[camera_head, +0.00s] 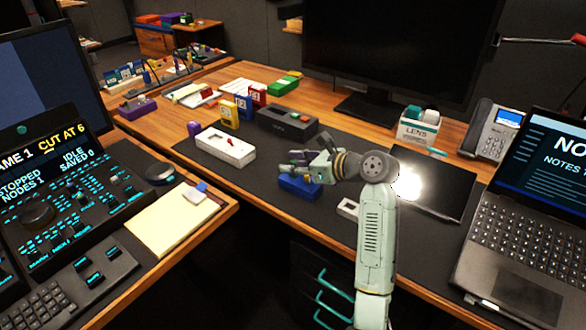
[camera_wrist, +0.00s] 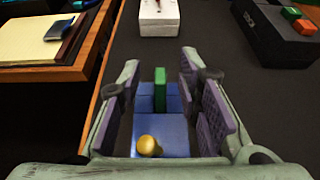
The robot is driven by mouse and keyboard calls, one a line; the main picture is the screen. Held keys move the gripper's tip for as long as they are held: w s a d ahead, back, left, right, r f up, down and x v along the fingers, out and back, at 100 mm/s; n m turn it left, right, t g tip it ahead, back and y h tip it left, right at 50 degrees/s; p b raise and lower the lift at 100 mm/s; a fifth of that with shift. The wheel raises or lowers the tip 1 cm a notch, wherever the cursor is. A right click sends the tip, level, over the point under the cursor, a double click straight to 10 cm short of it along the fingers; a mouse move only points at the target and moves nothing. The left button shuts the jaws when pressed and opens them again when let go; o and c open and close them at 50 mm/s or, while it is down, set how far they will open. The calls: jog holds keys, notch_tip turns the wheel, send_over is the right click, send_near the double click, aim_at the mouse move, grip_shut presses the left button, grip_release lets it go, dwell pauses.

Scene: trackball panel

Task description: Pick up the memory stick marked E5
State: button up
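My gripper (camera_head: 312,168) is open above a blue block (camera_head: 299,187) on the dark desk mat. In the wrist view my gripper (camera_wrist: 160,72) has its purple-padded fingers well apart on either side of the blue block (camera_wrist: 172,133). A small green stick (camera_wrist: 160,88) stands upright from the block between the fingers, and I see no clear contact with it. A yellow ball (camera_wrist: 149,146) lies on the block nearer the wrist. I cannot read an E5 mark on any item, so I cannot tell which is the memory stick.
A white box (camera_head: 225,146) and a dark case (camera_head: 287,121) stand behind the gripper. Labelled yellow (camera_head: 228,114), blue and red pieces stand farther back. A small grey frame (camera_head: 347,209) is right of the block. A laptop (camera_head: 520,215) stands at right.

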jog(key=shift+w+a+f, duration=0.1)
jog(key=shift+w+a, duration=0.05)
jog(key=shift+c, duration=0.4)
grip_shut()
